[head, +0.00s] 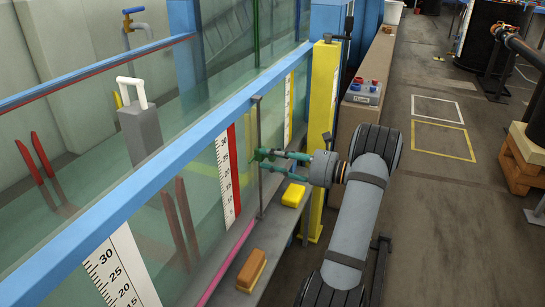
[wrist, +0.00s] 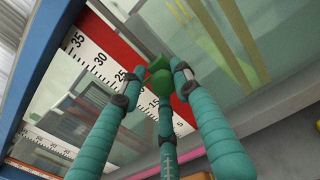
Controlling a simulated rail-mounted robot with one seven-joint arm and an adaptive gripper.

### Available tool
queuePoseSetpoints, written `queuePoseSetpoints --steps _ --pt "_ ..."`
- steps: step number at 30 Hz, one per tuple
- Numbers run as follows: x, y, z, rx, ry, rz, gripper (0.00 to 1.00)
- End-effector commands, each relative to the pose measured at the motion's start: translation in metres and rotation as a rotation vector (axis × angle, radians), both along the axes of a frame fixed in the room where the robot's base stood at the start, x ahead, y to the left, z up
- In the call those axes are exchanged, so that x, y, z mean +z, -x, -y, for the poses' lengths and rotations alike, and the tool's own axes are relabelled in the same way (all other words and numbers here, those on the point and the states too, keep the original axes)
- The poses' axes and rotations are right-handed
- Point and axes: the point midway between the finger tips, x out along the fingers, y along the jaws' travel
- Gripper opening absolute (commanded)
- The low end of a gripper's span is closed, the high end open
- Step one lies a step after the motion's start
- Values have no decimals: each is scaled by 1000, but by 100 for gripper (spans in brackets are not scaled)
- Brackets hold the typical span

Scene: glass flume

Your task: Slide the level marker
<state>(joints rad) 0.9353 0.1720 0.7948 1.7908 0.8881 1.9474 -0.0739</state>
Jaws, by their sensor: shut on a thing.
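The level marker looks like a small green piece (wrist: 159,78) in the wrist view, in front of the glass beside the red-edged scale (wrist: 110,50). My gripper (wrist: 156,86) has teal fingers closed around the green piece. In the head view my gripper (head: 259,156) reaches left from the arm to a thin grey upright rod (head: 260,188) in front of the glass. The red-edged scale (head: 228,172) stands just left of the rod in that view. The fingers hide most of the marker there, and I cannot tell how it meets the rod.
A yellow sponge-like block (head: 294,195) and a brown brush-like block (head: 252,270) lie on the ledge below my gripper. A yellow post (head: 322,105) stands just behind my gripper. The blue flume rail (head: 150,190) runs along the glass.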

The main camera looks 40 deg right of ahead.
Motion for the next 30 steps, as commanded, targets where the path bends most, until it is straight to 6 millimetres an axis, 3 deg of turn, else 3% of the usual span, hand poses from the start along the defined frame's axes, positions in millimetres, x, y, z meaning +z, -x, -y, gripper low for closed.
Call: queuePoseSetpoints --steps 1,22,23,27,30 --pt "3 0 7 -19 4 11 1" --pt "0 2 10 -25 8 12 0" --pt "0 2 10 -26 8 12 33" --pt "0 2 10 -26 8 11 41" --pt "0 2 10 -26 7 11 42"
